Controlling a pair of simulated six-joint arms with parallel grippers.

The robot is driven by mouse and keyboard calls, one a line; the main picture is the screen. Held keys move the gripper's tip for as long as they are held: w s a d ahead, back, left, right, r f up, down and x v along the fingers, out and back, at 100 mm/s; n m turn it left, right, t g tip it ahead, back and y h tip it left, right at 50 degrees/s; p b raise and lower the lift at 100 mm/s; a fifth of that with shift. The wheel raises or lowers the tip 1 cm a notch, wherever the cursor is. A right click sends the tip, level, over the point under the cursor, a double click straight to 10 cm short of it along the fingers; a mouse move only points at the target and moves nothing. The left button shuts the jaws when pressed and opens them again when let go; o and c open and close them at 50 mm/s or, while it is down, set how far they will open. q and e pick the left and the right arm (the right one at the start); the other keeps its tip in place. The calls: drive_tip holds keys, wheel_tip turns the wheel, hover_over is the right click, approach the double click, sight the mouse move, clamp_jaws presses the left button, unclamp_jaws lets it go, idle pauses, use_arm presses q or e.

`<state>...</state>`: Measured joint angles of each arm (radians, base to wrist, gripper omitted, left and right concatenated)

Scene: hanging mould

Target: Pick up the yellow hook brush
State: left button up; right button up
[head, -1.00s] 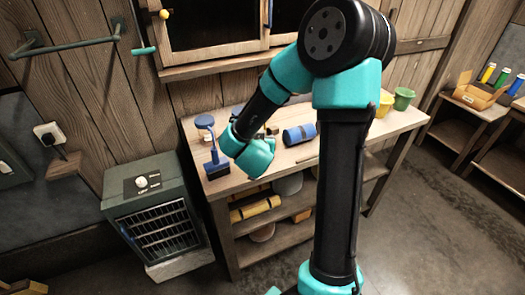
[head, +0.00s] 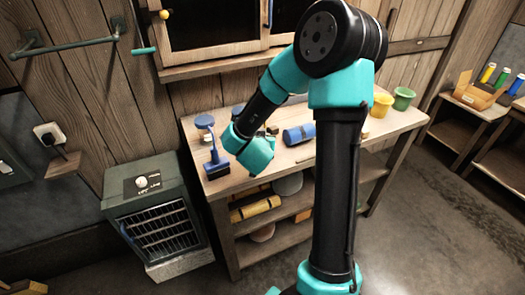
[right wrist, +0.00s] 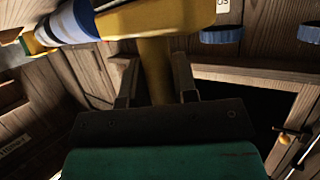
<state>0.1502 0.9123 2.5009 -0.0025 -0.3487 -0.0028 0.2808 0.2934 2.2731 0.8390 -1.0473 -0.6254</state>
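The yellow hook brush shows close up in the right wrist view: its upright yellow handle (right wrist: 155,72) runs up the picture to a wide yellow body (right wrist: 160,17), cut off at the top edge. The yellow brush cannot be made out there. My left gripper is not in view.
A blue hook brush (head: 217,168) stands at the bench's left end. A blue roll (head: 299,134) lies right of my gripper. Yellow (head: 382,104) and green (head: 404,98) pots stand at the right. The cabinet (head: 215,40) is behind, a heater (head: 155,205) left of the bench.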

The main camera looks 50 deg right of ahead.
clamp_jaws()
drive_tip(key=shift+r, duration=0.15)
drive_tip(key=shift+r, duration=0.5)
wheel_tip(320, 180, up, 2)
drive_tip(key=shift+a+r, duration=0.1)
drive_tip(key=shift+r, duration=0.15)
drive_tip(key=s+a+r, duration=0.1)
drive_tip(key=s+a, duration=0.9)
drive_tip(key=a, duration=0.2)
drive_tip(key=shift+s, duration=0.3)
drive_tip(key=shift+r, duration=0.1)
